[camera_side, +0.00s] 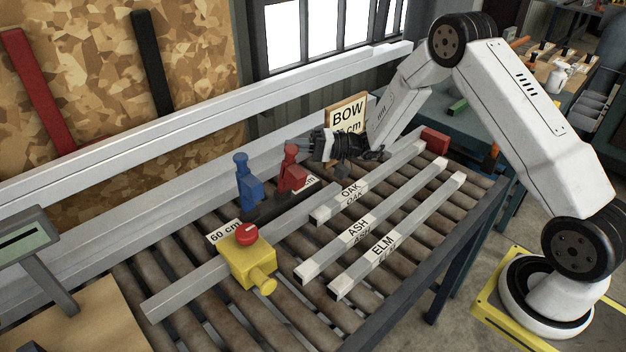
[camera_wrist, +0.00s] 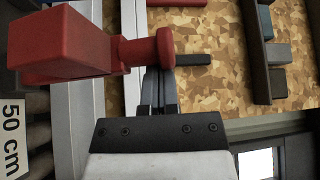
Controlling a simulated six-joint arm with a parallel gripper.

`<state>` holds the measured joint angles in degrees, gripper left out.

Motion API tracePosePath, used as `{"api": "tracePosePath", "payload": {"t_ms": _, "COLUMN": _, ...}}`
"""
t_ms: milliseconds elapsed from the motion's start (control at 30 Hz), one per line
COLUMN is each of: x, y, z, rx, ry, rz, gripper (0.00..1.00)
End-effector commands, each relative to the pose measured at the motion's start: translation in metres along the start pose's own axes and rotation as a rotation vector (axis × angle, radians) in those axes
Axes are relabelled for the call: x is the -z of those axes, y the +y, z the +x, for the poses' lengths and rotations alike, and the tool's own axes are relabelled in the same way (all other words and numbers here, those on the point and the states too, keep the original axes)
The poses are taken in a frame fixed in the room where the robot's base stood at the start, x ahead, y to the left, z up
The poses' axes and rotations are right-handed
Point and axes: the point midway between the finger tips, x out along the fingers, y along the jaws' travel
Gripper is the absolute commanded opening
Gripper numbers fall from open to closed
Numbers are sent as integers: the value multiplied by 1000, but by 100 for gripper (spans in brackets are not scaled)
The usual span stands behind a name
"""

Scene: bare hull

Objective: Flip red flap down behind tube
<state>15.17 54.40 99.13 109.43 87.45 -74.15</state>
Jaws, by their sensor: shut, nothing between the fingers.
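The red flap (camera_side: 291,172) stands upright, its knob on top, on a dark rail behind a long grey tube (camera_side: 185,290) that lies across the rollers. In the wrist view the red flap (camera_wrist: 62,45) fills the upper left, its round knob pointing right. My gripper (camera_side: 318,146) is just right of the red flap in the side view. In the wrist view my gripper (camera_wrist: 158,82) is shut and empty, with its fingertips at the knob and partly hidden by it. I cannot tell whether they touch.
A similar blue flap (camera_side: 248,186) stands upright to the left. A yellow block with a red button (camera_side: 248,260) sits over the tube. Tubes labelled OAK (camera_side: 368,180), ASH (camera_side: 372,222) and ELM (camera_side: 400,236) lie in front. A BOW sign (camera_side: 345,116) stands behind my gripper.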

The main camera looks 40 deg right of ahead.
Motion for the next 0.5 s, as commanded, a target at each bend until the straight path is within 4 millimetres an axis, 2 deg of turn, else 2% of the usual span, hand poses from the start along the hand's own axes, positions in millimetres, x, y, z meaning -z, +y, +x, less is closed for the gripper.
{"api": "tracePosePath", "payload": {"t_ms": 267, "x": -32, "y": 6, "z": -22, "rx": -2, "ry": 1, "rz": 4, "gripper": 0}}
{"api": "tracePosePath", "payload": {"t_ms": 500, "x": -58, "y": 19, "z": -40, "rx": -2, "ry": 1, "rz": 5, "gripper": 0}}
